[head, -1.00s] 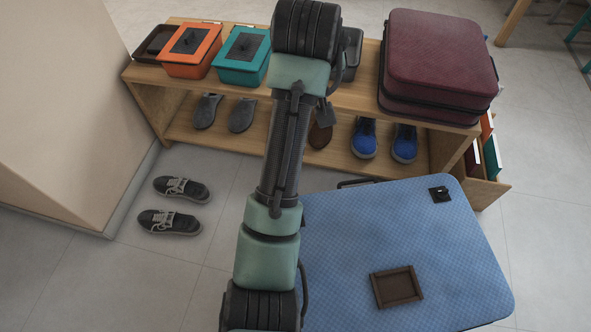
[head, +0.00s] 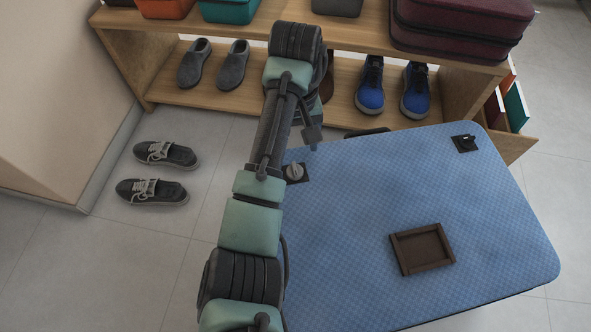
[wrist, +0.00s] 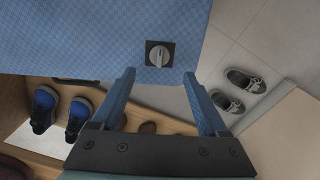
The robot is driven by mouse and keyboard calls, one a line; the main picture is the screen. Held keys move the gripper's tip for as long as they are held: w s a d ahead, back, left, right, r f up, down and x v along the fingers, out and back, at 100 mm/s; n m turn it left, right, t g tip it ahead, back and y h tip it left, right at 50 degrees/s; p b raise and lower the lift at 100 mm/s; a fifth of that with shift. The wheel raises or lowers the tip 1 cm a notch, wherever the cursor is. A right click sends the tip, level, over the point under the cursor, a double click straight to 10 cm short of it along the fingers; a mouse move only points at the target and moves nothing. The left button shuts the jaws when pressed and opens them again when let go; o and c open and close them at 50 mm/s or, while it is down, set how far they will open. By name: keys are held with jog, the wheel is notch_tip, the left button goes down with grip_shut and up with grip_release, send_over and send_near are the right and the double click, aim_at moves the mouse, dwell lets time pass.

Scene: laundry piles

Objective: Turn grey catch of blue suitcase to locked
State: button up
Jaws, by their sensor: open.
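The blue suitcase (head: 350,220) lies flat on the floor; it also fills the upper left of the wrist view (wrist: 90,35). The grey catch (head: 294,172) is a round knob on a dark square plate near the suitcase's far left corner. In the wrist view the grey catch (wrist: 159,58) sits just beyond the fingertips, centred between them, its ridge running roughly up and down the picture. My gripper (wrist: 159,75) is open and empty, its two blue fingers apart and not touching the catch. In the head view my gripper (head: 313,146) is small and partly hidden, just beyond the catch.
A black catch (head: 465,143) is at the suitcase's far right corner, and a brown frame (head: 422,248) lies on its lid. Behind stands a wooden shelf (head: 240,105) with blue shoes (head: 370,88) and a maroon suitcase (head: 462,25). Black sneakers (head: 152,191) lie on the floor left.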

aim_at(295, 171)
notch_tip(295, 171, down, 9)
jog(key=b, duration=0.5)
jog(key=shift+f, duration=0.1)
grip_shut()
